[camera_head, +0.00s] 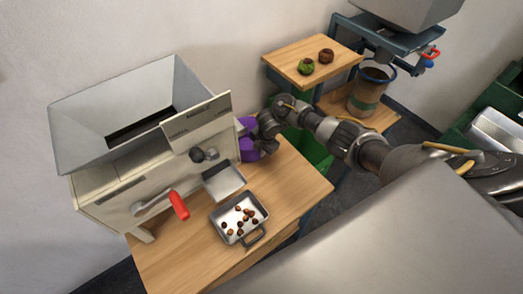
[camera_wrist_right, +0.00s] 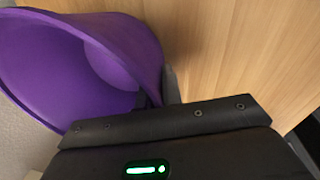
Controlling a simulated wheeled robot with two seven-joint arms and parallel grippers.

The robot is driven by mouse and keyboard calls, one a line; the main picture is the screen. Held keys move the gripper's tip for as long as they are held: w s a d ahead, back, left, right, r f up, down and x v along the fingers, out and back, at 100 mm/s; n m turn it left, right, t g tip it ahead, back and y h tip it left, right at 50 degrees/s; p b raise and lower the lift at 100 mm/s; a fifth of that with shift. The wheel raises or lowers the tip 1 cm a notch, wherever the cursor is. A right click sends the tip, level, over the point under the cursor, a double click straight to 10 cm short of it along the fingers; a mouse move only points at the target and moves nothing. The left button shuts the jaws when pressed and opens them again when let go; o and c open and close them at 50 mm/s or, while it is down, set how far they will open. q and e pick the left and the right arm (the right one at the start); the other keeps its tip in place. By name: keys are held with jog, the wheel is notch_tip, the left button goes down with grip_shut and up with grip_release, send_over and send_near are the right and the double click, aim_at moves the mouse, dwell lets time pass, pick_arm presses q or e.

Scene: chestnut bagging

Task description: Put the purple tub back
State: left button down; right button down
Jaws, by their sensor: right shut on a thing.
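The inside that shows looks empty. I cannot tell whether the tub touches the table. My left gripper is not in view.
The beige machine (camera_head: 160,180) with a hopper and red-handled crank (camera_head: 179,205) stands left. A metal tray (camera_head: 228,230) of chestnuts sits on the wooden table (camera_head: 290,190). A green bin (camera_head: 310,150) is beside the table. A small wooden shelf (camera_head: 290,62) holds two round things.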

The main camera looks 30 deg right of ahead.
jog(key=shift+f, duration=0.2)
jog(key=c, duration=1.6)
grip_release()
jog(key=shift+o, duration=0.2)
jog(key=shift+r, duration=0.5)
notch_tip(320, 180, up, 11)
jog(key=s+p, duration=0.2)
jog(key=p, duration=0.2)
jog(key=shift+d+r, duration=0.15)
jog(key=shift+d, duration=0.25)
